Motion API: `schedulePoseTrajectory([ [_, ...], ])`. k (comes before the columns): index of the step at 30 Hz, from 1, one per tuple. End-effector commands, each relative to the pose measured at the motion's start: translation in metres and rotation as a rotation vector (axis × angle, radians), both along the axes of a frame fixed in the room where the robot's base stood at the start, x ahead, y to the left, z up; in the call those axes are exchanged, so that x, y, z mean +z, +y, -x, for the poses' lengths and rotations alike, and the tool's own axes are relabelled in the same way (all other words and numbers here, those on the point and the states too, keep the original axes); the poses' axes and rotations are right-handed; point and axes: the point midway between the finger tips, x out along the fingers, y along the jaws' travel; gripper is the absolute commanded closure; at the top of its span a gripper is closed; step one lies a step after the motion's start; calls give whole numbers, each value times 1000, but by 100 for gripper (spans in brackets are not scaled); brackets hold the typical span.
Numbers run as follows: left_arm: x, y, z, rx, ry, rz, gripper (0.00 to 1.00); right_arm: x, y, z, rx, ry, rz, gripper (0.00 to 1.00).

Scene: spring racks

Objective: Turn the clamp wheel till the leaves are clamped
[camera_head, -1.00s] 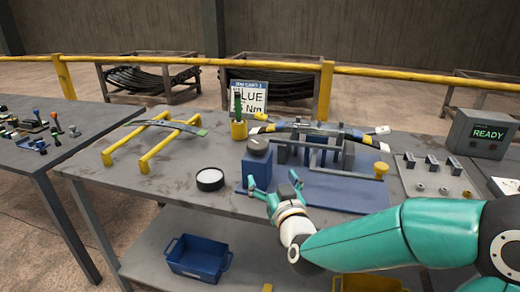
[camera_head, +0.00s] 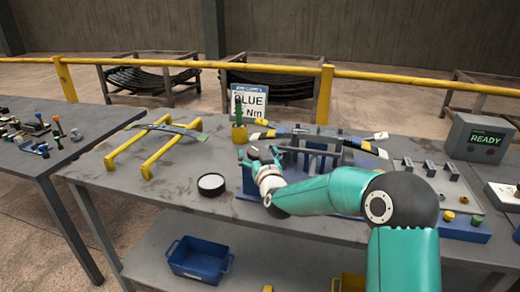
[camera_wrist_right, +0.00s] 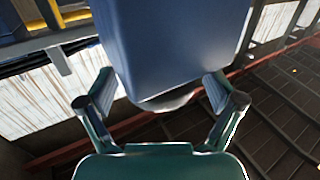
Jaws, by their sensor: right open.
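The clamp wheel, a dark round knob (camera_head: 253,151), sits on top of a blue block (camera_head: 244,182) at the left end of the clamp fixture. My right gripper (camera_head: 259,158) is at the wheel, largely hiding it. In the wrist view the gripper's two fingers (camera_wrist_right: 160,90) are apart, on either side of the blue block (camera_wrist_right: 175,40) and the grey edge of the wheel (camera_wrist_right: 168,103). Contact cannot be told. The stacked spring leaves (camera_head: 315,131) lie across the fixture's grey posts. My left gripper is not in view.
A leaf (camera_head: 170,128) rests on a yellow stand (camera_head: 118,156) to the left. A black-rimmed white disc (camera_head: 211,184) lies near the bench front. A blue bin (camera_head: 199,259) sits on the lower shelf.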

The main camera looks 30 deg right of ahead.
Motion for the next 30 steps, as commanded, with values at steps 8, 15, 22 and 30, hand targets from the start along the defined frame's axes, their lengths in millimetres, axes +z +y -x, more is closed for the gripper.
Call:
schedulePoseTrajectory([
  [8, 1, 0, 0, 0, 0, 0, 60, 0, -2, -6, 0, 0, 0, 8],
  [15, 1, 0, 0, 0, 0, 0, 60, 0, -2, -5, -1, 0, 0, 30],
  [22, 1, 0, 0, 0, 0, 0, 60, 0, -2, -5, 0, 0, 0, 68],
  [30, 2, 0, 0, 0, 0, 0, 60, 0, -4, -5, -24, -1, -2, 69],
])
